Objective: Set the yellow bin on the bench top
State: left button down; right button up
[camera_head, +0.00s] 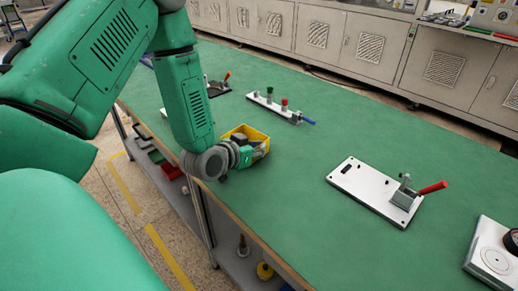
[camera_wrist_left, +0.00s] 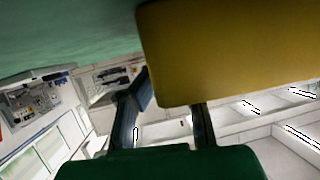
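The yellow bin (camera_head: 262,135) is at the front left edge of the green bench top (camera_head: 330,240), with dark items inside it. I cannot tell whether it rests on the bench or sits just above it. My left gripper (camera_head: 240,153) is right at the bin's near side. In the left wrist view the bin's yellow wall (camera_wrist_left: 235,50) fills the upper right, close to the camera. There the left gripper's two fingers (camera_wrist_left: 170,105) are apart and reach the wall's edge; one fingertip is hidden behind it. Whether they clamp it is unclear. My right gripper is not in view.
A white plate with a red-handled clamp (camera_head: 375,190) lies right of the bin. A fixture with coloured knobs (camera_head: 275,105) stands behind it. Another white device (camera_head: 495,255) is at the far right. The bench middle is clear. A lower shelf (camera_head: 240,260) holds parts.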

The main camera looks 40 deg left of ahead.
pick_arm(q)
jog(key=shift+s+a+f, duration=0.1)
jog(key=shift+s+f, duration=0.05)
jog(key=c, duration=1.8)
grip_release()
jog(key=shift+d, duration=0.25)
jog(key=shift+o, duration=0.4)
jog(key=shift+d+r, duration=0.25)
jog(key=shift+d, duration=0.4)
jog(key=shift+d+r, duration=0.15)
jog(key=shift+d, duration=0.05)
jog(key=s, duration=0.1)
jog(key=s+a+r, duration=0.1)
jog(key=s, duration=0.2)
jog(key=shift+s+a+r+p, duration=0.15)
jog(key=shift+s+r+p, duration=0.15)
jog(key=shift+s, duration=0.1)
jog(key=v, duration=0.4)
jog(key=shift+s, duration=0.1)
jog(key=s+d+r+p, duration=0.1)
jog(key=p, duration=0.2)
jog(key=shift+s+d+r, duration=0.1)
jog(key=shift+s+p, duration=0.5)
jog(key=shift+s, duration=0.05)
jog(key=shift+a, duration=0.35)
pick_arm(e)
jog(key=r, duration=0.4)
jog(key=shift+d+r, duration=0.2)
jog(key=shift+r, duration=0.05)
